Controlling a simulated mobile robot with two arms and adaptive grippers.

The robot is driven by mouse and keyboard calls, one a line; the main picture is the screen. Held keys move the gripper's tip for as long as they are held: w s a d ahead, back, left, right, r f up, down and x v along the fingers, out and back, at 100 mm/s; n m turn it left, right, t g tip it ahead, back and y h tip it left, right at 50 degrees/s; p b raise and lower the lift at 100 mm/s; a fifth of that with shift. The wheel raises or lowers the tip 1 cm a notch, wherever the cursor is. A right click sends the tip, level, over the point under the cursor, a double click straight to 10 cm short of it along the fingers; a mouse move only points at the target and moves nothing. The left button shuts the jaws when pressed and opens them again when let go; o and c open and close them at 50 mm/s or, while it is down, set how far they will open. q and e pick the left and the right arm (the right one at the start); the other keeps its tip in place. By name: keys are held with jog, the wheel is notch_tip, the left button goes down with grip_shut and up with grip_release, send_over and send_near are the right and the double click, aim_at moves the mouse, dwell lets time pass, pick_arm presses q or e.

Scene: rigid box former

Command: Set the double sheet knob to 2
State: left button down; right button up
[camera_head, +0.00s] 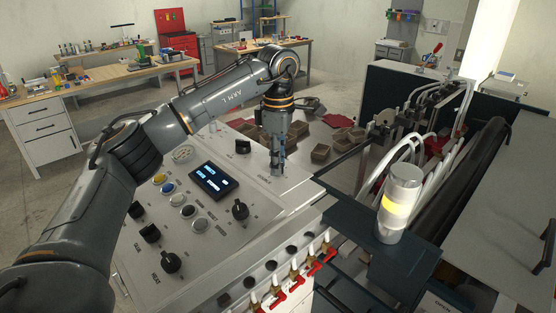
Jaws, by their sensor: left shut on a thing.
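The grey control panel (215,245) slopes across the middle of the view. My left arm reaches over it from the left. My left gripper (277,170) points down at the panel's upper right part, beside a small printed label that seems to begin with "DOUBLE". It is shut on the double sheet knob there. The fingers hide most of that knob, so its pointer and setting cannot be read. My right gripper is not in view.
Other black knobs (240,209) and (171,262), coloured buttons (167,188) and a lit display (213,178) share the panel. A signal lamp (399,203) stands to the right. Red-handled valves (294,284) line the front edge. Brown boxes (321,152) lie behind.

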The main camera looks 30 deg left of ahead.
pick_arm(q)
jog(key=shift+r+m, duration=0.1)
jog(key=shift+m, duration=0.9)
jog(key=c, duration=1.1)
grip_release()
notch_tip(320, 180, up, 12)
jog(key=shift+f, duration=0.1)
